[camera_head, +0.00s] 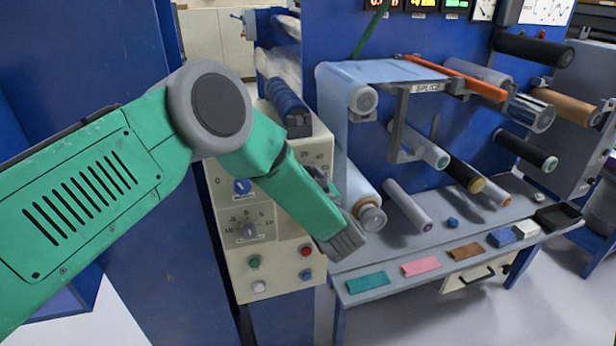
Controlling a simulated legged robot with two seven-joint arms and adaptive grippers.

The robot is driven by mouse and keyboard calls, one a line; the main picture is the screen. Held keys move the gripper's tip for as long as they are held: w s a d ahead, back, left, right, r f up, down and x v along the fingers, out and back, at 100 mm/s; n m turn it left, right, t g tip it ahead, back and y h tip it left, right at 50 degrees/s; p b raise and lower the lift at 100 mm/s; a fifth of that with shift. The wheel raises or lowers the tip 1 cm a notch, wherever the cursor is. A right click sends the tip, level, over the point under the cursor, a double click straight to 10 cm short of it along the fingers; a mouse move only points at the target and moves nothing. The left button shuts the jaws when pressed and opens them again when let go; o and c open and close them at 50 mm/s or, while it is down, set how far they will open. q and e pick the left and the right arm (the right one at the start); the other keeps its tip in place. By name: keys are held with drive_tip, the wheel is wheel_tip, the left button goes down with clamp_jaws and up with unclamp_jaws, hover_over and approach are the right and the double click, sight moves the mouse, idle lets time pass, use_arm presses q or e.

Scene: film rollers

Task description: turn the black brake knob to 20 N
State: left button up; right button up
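A cream control panel (290,285) stands at the centre left. My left arm reaches across its front, and my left gripper (343,232) points down at its right edge. Its fingers look close together, but their gap is not visible. No black brake knob can be made out clearly; my gripper and forearm cover the panel's upper right dial area, where small scale marks show above. A blue knob (242,187) sits left of my forearm. A grey knob (250,231) with a numbered scale is below it. My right gripper is not in view.
Green (254,262), red (306,250) and white (259,287) buttons sit low on the panel. A film roller (369,215) is close right of my gripper. A grey shelf (440,240) holds coloured samples and a black tray (557,217). More rollers project from the blue wall.

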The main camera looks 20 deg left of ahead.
use_arm(q)
drive_tip(key=shift+d, duration=0.1)
idle(0.3)
drive_tip(key=o, duration=1.1)
drive_tip(key=shift+o, duration=0.2)
drive_tip(key=v, duration=1.2)
drive_tip(key=shift+w+f, duration=0.1)
